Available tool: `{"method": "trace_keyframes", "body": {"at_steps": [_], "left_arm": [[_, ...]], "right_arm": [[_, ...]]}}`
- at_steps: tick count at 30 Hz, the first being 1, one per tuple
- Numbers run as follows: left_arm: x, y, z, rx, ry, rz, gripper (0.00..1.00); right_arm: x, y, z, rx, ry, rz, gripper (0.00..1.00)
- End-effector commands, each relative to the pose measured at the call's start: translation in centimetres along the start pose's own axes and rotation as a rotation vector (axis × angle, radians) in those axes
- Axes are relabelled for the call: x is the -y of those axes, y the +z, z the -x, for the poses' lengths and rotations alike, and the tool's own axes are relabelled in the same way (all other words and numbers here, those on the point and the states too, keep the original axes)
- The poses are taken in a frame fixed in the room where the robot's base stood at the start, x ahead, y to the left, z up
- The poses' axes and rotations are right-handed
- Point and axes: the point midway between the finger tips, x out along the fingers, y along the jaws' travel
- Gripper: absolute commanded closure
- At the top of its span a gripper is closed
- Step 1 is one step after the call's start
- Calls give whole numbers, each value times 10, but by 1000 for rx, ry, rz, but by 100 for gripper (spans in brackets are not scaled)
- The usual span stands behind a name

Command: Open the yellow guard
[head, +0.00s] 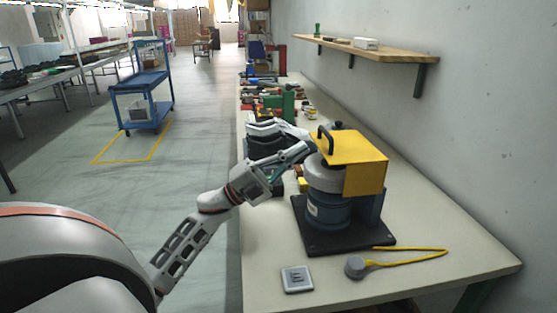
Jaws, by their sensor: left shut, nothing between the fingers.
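The yellow guard (356,150) sits over the top and right side of a grey-blue machine (327,204). A black handle (325,140) stands on the guard's left top edge. The machine rests on a black base plate (340,243) on the bench. My left gripper (306,149) is shut and empty. Its fingertips are just left of the handle and beside the machine's top; I cannot tell whether they touch. The guard's hinge is hidden. My right gripper is out of view.
On the bench (440,245), a small grey device (297,279) and a round grey piece (355,267) with a yellow cord lie in front of the machine. Several coloured items crowd the bench behind. A wooden wall shelf (395,53) is at upper right. A blue cart (143,85) stands on the floor.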

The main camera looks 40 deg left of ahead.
Motion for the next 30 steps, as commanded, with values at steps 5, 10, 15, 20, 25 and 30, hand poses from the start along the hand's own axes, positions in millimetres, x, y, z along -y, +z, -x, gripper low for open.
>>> {"method": "trace_keyframes", "body": {"at_steps": [5, 10, 15, 20, 25, 30], "left_arm": [[3, 0, -28, -2, -3, -2, 100], [1, 0, -39, 0, -1, 0, 100], [0, 0, -42, 1, 1, 1, 100], [-1, 0, -41, 1, 1, 1, 100], [1, 1, -43, -1, 7, -1, 100], [4, 5, -54, -2, 42, -5, 100]], "right_arm": [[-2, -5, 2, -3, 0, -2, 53], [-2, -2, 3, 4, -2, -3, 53], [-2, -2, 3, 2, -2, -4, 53], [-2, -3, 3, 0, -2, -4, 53], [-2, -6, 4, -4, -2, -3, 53], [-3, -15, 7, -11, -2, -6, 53]]}}
